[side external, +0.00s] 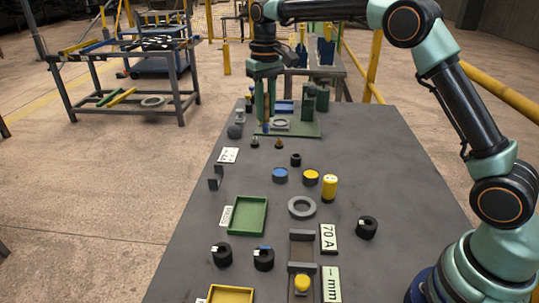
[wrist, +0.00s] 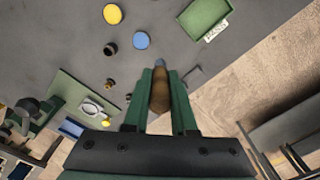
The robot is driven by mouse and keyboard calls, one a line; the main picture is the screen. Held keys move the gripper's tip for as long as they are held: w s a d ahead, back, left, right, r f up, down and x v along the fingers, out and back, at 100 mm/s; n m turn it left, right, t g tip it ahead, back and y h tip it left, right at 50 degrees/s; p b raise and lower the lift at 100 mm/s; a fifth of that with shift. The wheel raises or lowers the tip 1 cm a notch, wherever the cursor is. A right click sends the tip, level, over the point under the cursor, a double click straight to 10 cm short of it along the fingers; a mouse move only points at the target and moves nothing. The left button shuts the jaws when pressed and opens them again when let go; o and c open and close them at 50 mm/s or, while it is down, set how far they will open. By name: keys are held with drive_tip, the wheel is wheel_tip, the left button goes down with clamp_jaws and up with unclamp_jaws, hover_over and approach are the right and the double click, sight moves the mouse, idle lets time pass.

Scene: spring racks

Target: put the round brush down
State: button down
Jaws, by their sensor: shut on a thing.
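My gripper (side external: 265,119) points straight down over the far left part of the grey table, by the left end of a green board. Its green fingers also show in the wrist view (wrist: 161,86). They are shut on the round brush (wrist: 159,98), a brown, rounded piece with a grey-blue tip pointing away from the palm. I cannot tell whether the tip touches the surface.
The green board (side external: 305,131) carries a light ring and green upright parts. Small dark pieces (side external: 279,143), a blue disc (side external: 280,175), a yellow disc (side external: 311,177) and a green tray (side external: 235,228) stand nearer. The table's left edge is close.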

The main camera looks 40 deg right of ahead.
drive_tip(key=w+d+r, duration=0.2)
drive_tip(key=d, duration=1.2)
wheel_tip(320, 180, down, 20)
drive_tip(key=shift+a+r, duration=0.1)
drive_tip(key=shift+r, duration=0.1)
drive_tip(key=shift+f, duration=0.15)
drive_tip(key=c, duration=0.7)
unclamp_jaws()
drive_tip(key=shift+c, duration=0.2)
